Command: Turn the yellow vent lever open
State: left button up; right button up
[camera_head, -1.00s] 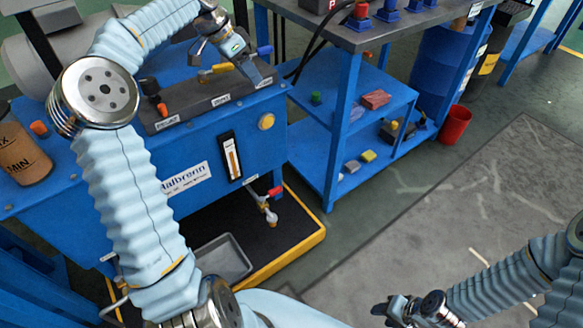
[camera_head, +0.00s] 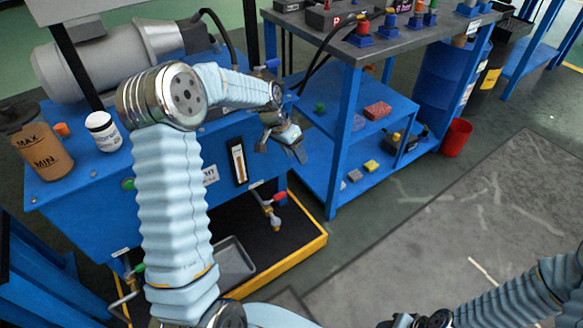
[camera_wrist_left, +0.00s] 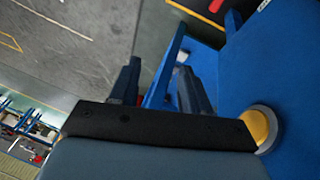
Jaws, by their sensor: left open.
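The yellow vent lever does not show now; my left arm covers much of the dark valve block on top of the blue cabinet (camera_head: 80,188). A blue lever (camera_head: 268,65) shows behind the arm. My left gripper (camera_head: 283,150) is open and empty, in front of the cabinet's upper right corner, fingers pointing down and to the right. In the left wrist view its two fingers (camera_wrist_left: 160,88) stand apart with nothing between them. A round yellow cap (camera_wrist_left: 257,125) on the blue panel is close beside the gripper. My right gripper (camera_head: 415,320) is partly cut off at the bottom edge.
A blue bench (camera_head: 330,185) with shelves stands right of the cabinet. A red-handled tap (camera_head: 270,205) is below, over a yellow-edged dark platform. A white bottle (camera_head: 103,131) and a brown container (camera_head: 40,150) stand at left. The floor at right is clear.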

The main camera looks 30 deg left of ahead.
pick_arm(q)
jog(key=shift+n+y, duration=0.4)
jog(key=shift+n, duration=0.2)
jog(key=s+f, duration=0.1)
jog(key=f, duration=0.1)
jog(key=s+f, duration=0.1)
jog(key=shift+s+d+f, duration=0.3)
jog(key=shift+s, duration=0.05)
pick_arm(e)
jog(key=shift+s+d+r, duration=0.1)
jog(key=shift+s+r, duration=0.25)
